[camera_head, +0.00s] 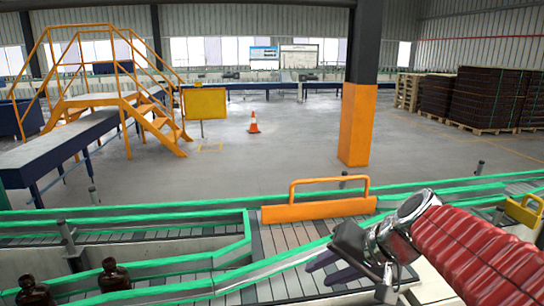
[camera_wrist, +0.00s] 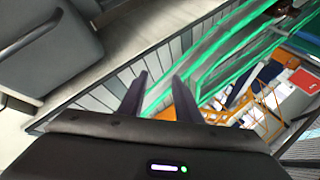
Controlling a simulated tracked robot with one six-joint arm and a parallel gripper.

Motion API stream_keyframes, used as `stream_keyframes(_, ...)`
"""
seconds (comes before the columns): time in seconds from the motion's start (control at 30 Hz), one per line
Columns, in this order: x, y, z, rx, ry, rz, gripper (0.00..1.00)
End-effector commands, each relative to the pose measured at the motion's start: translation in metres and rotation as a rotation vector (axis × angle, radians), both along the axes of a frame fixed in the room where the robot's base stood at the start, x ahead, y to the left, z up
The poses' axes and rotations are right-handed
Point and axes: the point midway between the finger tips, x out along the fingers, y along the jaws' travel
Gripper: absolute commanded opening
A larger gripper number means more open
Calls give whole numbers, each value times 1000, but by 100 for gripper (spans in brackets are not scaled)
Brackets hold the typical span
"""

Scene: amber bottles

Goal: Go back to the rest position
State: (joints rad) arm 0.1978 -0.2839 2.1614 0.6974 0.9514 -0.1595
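My gripper (camera_head: 328,268) is at the lower right of the head view, at the end of my red-sleeved arm, over the green-railed conveyor. In the wrist view its two dark fingers (camera_wrist: 157,97) stand apart with nothing between them. Two amber bottles stand at the lower left of the head view, one farther right (camera_head: 113,275) and one at the bottom edge (camera_head: 34,291). Both are well left of my gripper and cut or partly hidden low down. A dark brown shape, perhaps a bottle, shows at the top right of the wrist view (camera_wrist: 304,82).
An orange guard with a handle (camera_head: 318,209) spans the conveyor behind my gripper. Green rails (camera_head: 190,263) line the conveyor (camera_head: 285,237). An orange pillar (camera_head: 357,125), yellow stairs (camera_head: 140,110), a traffic cone (camera_head: 254,123) and stacked crates (camera_head: 487,97) stand beyond. The floor between is open.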

Motion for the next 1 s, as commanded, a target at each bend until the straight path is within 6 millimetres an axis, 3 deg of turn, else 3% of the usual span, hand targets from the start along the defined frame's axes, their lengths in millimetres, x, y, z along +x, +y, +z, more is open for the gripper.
stream_keyframes(0.3, -80, -8, -24, -277, -8, 105, 31)
stream_keyframes(0.6, -137, -35, -45, -532, -47, 178, 31)
stream_keyframes(0.8, -152, -46, -51, -622, -66, 199, 31)
stream_keyframes(1.0, -153, -48, -52, -629, -67, 201, 31)
